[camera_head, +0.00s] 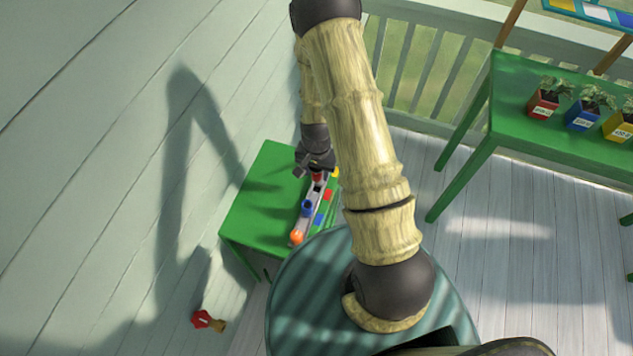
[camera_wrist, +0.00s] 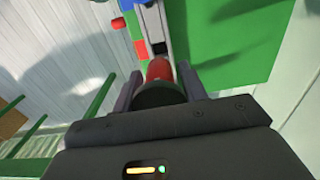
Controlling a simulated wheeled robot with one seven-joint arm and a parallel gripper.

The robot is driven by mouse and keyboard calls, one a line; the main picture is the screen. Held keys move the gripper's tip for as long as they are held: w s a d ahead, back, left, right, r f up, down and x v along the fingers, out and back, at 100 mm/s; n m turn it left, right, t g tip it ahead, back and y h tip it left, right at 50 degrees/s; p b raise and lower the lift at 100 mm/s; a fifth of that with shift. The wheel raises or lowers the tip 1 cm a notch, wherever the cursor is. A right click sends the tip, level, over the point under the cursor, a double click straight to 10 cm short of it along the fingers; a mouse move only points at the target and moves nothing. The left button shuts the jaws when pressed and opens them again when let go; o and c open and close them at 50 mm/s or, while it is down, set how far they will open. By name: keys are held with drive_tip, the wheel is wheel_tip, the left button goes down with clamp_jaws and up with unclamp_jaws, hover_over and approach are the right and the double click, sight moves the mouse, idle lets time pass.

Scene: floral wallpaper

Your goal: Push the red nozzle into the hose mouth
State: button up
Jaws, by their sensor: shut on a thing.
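My gripper (camera_head: 315,168) is over the near green table, at the far end of a grey rack (camera_head: 307,192). It is shut on the red nozzle (camera_wrist: 158,71), which shows between the two fingers in the wrist view, above a dark round part. In the head view only a bit of the red nozzle (camera_head: 317,177) shows below the fingers. I cannot tell whether it still touches the rack. A blue nozzle (camera_head: 306,207) and an orange one (camera_head: 297,236) stand along the rack. I cannot make out a hose mouth for certain.
Coloured squares line the rack on the green table (camera_head: 250,215). A red and brass fitting (camera_head: 204,319) is at the lower left by the wall. A larger green table (camera_head: 510,90) with several potted plants stands at the right.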

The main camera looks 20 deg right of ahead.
drive_tip(key=shift+r, duration=0.3)
drive_tip(key=w+n, duration=0.1)
drive_tip(key=n, duration=0.1)
drive_tip(key=w+n, duration=0.3)
drive_tip(key=n, duration=0.2)
drive_tip(key=shift+w+a+r, duration=0.15)
drive_tip(key=shift+w+a, duration=0.05)
drive_tip(key=shift+w, duration=0.2)
